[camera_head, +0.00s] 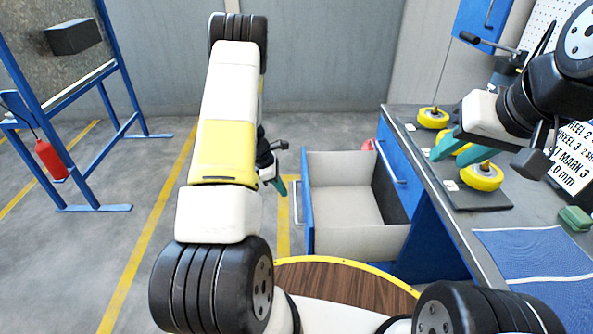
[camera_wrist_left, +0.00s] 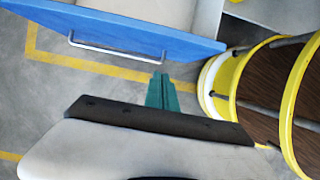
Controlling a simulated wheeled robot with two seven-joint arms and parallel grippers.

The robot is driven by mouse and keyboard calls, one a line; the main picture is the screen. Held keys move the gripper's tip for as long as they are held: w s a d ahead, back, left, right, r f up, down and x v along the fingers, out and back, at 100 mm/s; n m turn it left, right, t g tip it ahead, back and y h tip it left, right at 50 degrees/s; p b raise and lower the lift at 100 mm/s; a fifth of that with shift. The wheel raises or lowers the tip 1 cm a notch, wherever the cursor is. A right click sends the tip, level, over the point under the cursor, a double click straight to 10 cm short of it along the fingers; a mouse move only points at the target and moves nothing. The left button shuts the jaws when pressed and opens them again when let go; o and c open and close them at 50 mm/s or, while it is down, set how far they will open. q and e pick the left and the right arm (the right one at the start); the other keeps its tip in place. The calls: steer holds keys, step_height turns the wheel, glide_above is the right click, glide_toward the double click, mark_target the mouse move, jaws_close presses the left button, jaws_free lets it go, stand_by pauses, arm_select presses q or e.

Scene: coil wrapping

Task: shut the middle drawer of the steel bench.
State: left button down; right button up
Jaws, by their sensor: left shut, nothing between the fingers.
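The open drawer (camera_head: 345,207) sticks out from the blue side of the steel bench (camera_head: 420,222), with its grey inside empty. Its blue front panel (camera_head: 307,205) faces left; the front also shows in the left wrist view (camera_wrist_left: 140,28) with its bar handle (camera_wrist_left: 115,50). My left gripper (camera_head: 280,187) is shut and empty, just outside the drawer front; its teal fingertips (camera_wrist_left: 161,80) point toward the front's lower edge, with a small gap seeming to remain. My right gripper (camera_head: 458,152) hangs over the bench top with its teal fingers apart.
Yellow wheels (camera_head: 482,178) stand on dark plates on the bench top, close to my right gripper. A blue mat (camera_head: 535,252) and a green block (camera_head: 575,218) lie nearer. A closed drawer handle (camera_head: 391,162) shows above the open drawer.

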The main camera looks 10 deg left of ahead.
arm_select(q)
steer(key=w+d+f, duration=0.1)
steer(key=d+f, duration=0.5)
steer(key=shift+w, duration=0.4)
steer(key=shift+d, duration=0.15)
